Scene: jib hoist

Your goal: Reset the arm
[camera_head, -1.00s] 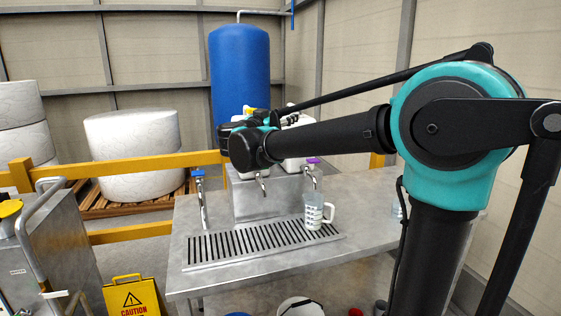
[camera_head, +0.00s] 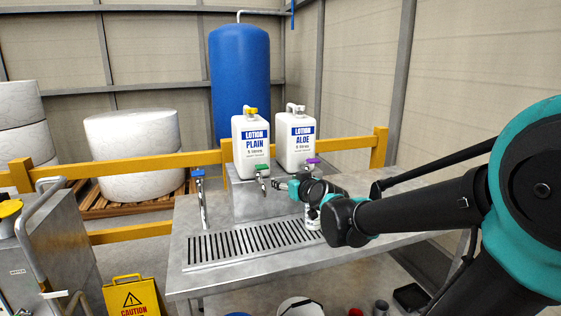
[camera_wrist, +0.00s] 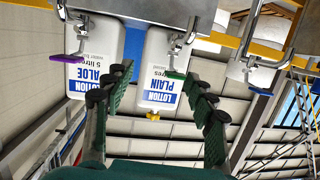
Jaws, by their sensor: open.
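My gripper (camera_head: 283,187) is low over the metal table (camera_head: 285,271) in the head view, reaching left in front of the taps. In the wrist view my gripper (camera_wrist: 158,80) has its two green-padded fingers spread, with nothing between them. The wrist picture is upside down. A white cup (camera_head: 311,222) stands at the right end of the drip grate, mostly hidden behind my wrist. I cannot tell whether my arm touches it.
Two lotion bottles, PLAIN (camera_head: 251,158) and ALOE (camera_head: 296,153), stand on a metal stand behind the grate (camera_head: 240,243). Taps with blue (camera_head: 198,172), green (camera_head: 262,167) and purple (camera_head: 313,161) handles are close by. A yellow rail (camera_head: 150,163) runs behind. A caution sign (camera_head: 133,298) stands front left.

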